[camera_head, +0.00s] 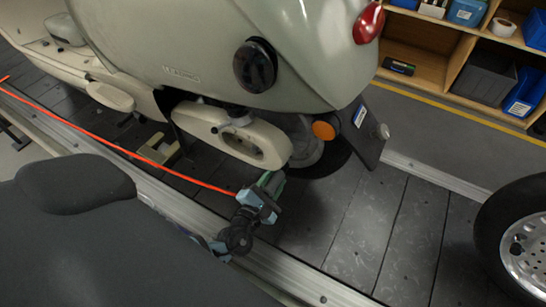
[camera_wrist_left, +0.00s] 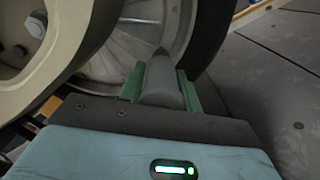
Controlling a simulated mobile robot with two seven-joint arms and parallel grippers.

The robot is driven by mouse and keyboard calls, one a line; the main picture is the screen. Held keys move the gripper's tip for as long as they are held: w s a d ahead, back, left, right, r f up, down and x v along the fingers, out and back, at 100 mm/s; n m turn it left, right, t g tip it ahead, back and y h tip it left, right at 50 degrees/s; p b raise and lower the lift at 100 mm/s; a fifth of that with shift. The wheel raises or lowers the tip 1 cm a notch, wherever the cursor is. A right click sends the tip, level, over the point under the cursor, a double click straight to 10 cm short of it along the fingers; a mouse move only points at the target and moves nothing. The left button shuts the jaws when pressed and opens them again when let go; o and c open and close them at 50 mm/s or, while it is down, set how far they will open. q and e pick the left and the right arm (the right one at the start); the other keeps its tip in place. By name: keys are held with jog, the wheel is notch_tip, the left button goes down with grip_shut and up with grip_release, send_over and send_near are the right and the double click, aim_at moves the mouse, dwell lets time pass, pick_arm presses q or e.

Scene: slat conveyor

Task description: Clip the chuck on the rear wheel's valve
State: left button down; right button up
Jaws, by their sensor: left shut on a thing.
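The rear wheel (camera_head: 325,162) of a pale scooter (camera_head: 215,45) shows under its tail, mostly hidden by bodywork. In the left wrist view its silver rim (camera_wrist_left: 120,62) and black tyre (camera_wrist_left: 208,35) are close ahead. My left gripper (camera_head: 270,184) is low beside the wheel, its green fingers shut on the grey chuck (camera_wrist_left: 161,82). The chuck's dark narrow tip points at the rim. I cannot make out the valve or tell whether the tip touches anything. The orange hose (camera_head: 130,153) runs from the left to the gripper. My right gripper is out of view.
The scooter stands on a dark slat conveyor (camera_head: 350,225) with metal edge rails. Another wheel (camera_head: 520,240) is at the right edge. Shelves with blue bins (camera_head: 525,92) stand at the back right. Slats between the scooter and that wheel are clear.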

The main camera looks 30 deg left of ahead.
pick_arm(q)
jog(key=shift+w, duration=0.45)
jog(key=c, duration=0.9)
grip_release()
jog(key=s, duration=0.8)
jog(key=shift+d, duration=0.25)
